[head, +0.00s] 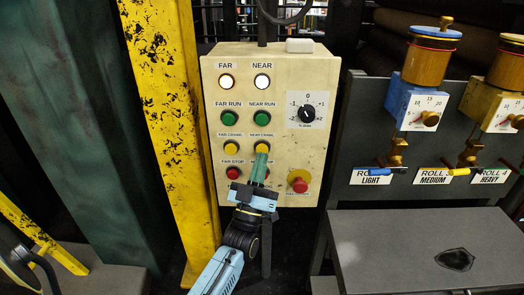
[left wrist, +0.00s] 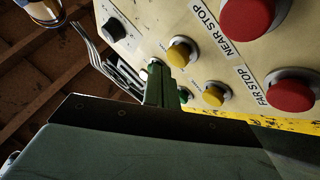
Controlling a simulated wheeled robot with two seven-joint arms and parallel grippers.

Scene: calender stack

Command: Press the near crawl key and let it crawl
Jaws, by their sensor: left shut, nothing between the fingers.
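The near crawl key (head: 262,148) is a yellow button on the cream panel, under the green near run key (head: 262,118). My left gripper (head: 260,162) is shut and empty, its green fingertips just below and overlapping the near crawl key in the head view. In the left wrist view, the shut fingers (left wrist: 160,82) stand beside the yellow near crawl key (left wrist: 182,52). I cannot tell whether they touch the panel or a key. The yellow far crawl key (left wrist: 213,95) is right of the fingers. The right gripper is not in view.
Red near stop (left wrist: 248,14) and far stop (left wrist: 291,92) keys lie close to the crawl keys. A red mushroom button (head: 299,185) and a black dial (head: 307,113) sit on the panel's right. A yellow post (head: 168,110) stands left. Both white lamps (head: 262,81) look lit.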

